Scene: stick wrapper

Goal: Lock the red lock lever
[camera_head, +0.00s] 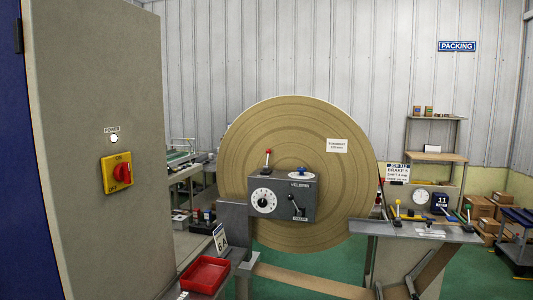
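A short lever with a red knob (268,153) stands nearly upright on top of a grey control box (281,207). The box is in front of a large tan paper roll (240,150). A second small red knob (381,181) shows on a lever at the roll's right edge. I cannot tell from the picture which of the two is the lock lever. The box also carries a white dial (264,201), a black lever (297,206) and a blue-and-white knob (301,173). Neither of my grippers is in view.
A grey cabinet (85,230) with a yellow-and-red power switch (117,173) fills the left. A red tray (205,274) sits low in front. A panel (418,231) with several levers stands right of the roll. Green floor shows behind.

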